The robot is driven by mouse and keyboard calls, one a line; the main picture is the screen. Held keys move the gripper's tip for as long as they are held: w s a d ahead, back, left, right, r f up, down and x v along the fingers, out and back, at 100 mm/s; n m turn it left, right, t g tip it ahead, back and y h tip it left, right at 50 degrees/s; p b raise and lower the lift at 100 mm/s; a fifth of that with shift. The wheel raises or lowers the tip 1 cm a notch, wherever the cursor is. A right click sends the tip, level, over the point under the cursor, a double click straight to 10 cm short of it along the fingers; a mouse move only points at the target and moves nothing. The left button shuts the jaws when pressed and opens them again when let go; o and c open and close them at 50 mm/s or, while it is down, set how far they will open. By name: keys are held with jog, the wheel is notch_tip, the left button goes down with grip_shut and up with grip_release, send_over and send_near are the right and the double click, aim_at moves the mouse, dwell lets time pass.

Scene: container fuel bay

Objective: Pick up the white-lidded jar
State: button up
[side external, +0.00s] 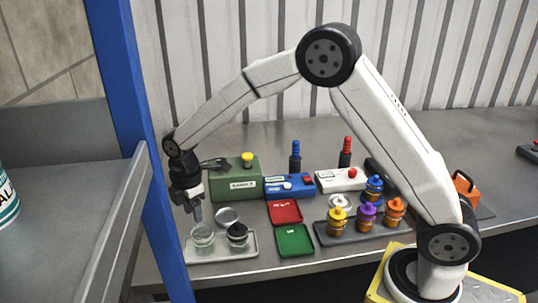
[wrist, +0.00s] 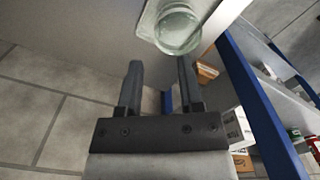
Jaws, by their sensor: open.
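A clear glass jar with a pale, whitish top (side external: 202,238) stands upright at the left of a light tray (side external: 248,250) in the side view. A similar jar with a dark top (side external: 237,236) stands to its right. In the wrist view one glass jar (wrist: 178,28) shows at the top, on a pale tray edge (wrist: 146,22), beyond my fingertips. My gripper (side external: 197,213) points down just above and slightly left of the pale-topped jar. In the wrist view my gripper (wrist: 160,64) is open, with nothing between its fingers.
A round grey dish (side external: 228,216) lies behind the jars. Red (side external: 285,212) and green (side external: 294,241) trays lie to the right, then a dark tray (side external: 332,238) with several colour-capped pieces. A green box (side external: 234,182) stands behind. A blue post (side external: 133,100) rises at the left.

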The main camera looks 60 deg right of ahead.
aim_at(197, 232)
jog(key=shift+f, duration=1.35)
jog(key=shift+f, duration=2.55)
grip_shut()
